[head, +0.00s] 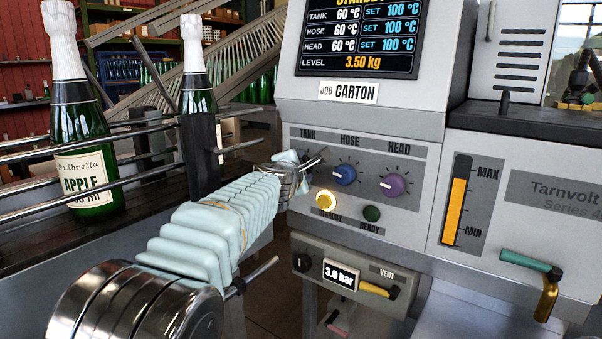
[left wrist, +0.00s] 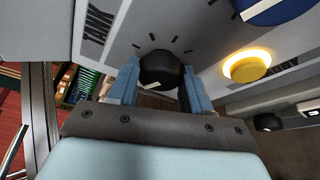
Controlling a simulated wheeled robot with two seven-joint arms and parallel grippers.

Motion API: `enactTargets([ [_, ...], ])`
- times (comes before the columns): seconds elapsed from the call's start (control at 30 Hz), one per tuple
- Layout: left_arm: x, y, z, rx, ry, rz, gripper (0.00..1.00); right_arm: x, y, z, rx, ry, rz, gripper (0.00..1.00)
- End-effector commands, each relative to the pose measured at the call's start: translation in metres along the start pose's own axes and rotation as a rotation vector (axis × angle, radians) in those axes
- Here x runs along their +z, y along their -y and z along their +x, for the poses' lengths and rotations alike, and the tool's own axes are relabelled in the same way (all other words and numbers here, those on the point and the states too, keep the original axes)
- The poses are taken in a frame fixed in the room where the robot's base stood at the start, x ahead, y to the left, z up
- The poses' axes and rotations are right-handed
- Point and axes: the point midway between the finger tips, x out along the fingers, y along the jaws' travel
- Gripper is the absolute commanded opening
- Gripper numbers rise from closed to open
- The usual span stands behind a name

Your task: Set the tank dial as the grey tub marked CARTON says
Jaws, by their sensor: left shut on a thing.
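The tank dial is a black knob (left wrist: 158,70) under the TANK label in the left wrist view, with tick marks around it. My left gripper (left wrist: 160,82) has its two blue fingers on either side of the knob and is shut on it. In the head view my left gripper (head: 300,172) reaches the TANK place on the panel and hides the knob. The display (head: 360,38) reads TANK 60 °C, SET 100 °C, the same for HOSE and HEAD. A label below it reads JOB CARTON (head: 349,92). The grey tub marked CARTON is not in view.
The blue HOSE dial (head: 343,174) and purple HEAD dial (head: 393,185) sit right of the gripper. A lit yellow button (head: 326,201) and a green one (head: 371,213) are below. Bottles (head: 84,125) stand behind rails at left. A pressure gauge (head: 341,275) reads about 3.9 bar.

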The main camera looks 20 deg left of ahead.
Motion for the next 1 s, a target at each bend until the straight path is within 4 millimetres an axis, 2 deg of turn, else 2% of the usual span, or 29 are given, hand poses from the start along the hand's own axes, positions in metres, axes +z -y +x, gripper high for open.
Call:
enactTargets([
  [0.03, -0.005, 0.000, 0.000, 0.007, -0.002, 0.006, 0.19, 0.000, -0.002, 0.004, 0.000, 0.000, 0.000, 0.43],
  [0.57, -0.004, 0.004, 0.001, 0.083, -0.004, 0.192, 0.19, -0.002, -0.015, 0.027, 0.007, -0.007, 0.007, 0.43],
  [1.0, -0.007, 0.009, 0.002, 0.241, -0.005, 0.571, 0.19, -0.012, -0.051, 0.074, 0.030, -0.035, 0.029, 0.43],
])
